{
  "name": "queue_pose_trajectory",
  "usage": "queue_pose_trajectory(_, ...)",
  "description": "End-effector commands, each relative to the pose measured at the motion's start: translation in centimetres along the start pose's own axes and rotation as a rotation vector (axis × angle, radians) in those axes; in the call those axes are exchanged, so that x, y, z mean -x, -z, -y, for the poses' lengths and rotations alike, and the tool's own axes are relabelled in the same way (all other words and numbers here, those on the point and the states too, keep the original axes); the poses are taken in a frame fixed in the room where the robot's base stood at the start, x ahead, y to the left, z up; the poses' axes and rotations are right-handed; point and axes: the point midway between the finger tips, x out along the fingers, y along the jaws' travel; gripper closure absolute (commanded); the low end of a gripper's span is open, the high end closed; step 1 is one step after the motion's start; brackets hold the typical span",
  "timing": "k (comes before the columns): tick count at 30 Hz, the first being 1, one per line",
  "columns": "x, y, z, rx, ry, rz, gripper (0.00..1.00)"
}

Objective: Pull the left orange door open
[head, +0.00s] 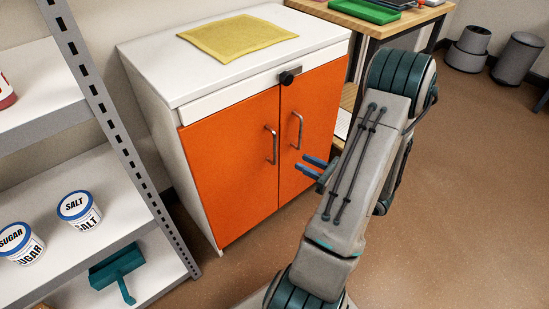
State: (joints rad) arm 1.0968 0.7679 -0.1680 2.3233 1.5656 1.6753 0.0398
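The left orange door (232,170) is shut on the front of a white cabinet (190,72). Its silver vertical bar handle (271,146) is near its right edge. The right orange door (318,125) is also shut, with its own bar handle (298,131). My gripper (315,166) is in front of the right door, to the right of the left door's handle and a little below it. Two blue fingers point toward the doors with a gap between them. The gripper looks open and empty, and is apart from both handles. My arm hides the gripper's base.
A dark knob (288,77) sits on the cabinet's drawer front. A yellow cloth (237,37) lies on top. A grey shelf (95,178) with salt (79,209) and sugar (19,243) tubs stands close on the left. A wooden bench (385,27) stands behind right. Floor in front is clear.

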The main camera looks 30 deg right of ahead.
Motion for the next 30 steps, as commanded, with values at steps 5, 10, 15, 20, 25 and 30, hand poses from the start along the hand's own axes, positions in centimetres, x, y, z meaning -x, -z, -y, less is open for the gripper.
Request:
queue_pose_trajectory(5,0.6,1.4,1.1,-0.020,0.062,0.013,0.73)
queue_pose_trajectory(10,-1.6,1.4,1.1,-0.017,0.058,0.014,0.73)
queue_pose_trajectory(15,-5.3,1.4,1.3,-0.017,0.055,0.013,0.73)
queue_pose_trajectory(20,-8.7,1.4,1.5,-0.016,0.055,0.014,0.73)
queue_pose_trajectory(25,-11.3,1.3,1.7,-0.017,0.057,0.013,0.73)
queue_pose_trajectory(30,-12.6,1.1,1.8,-0.018,0.059,0.012,0.73)
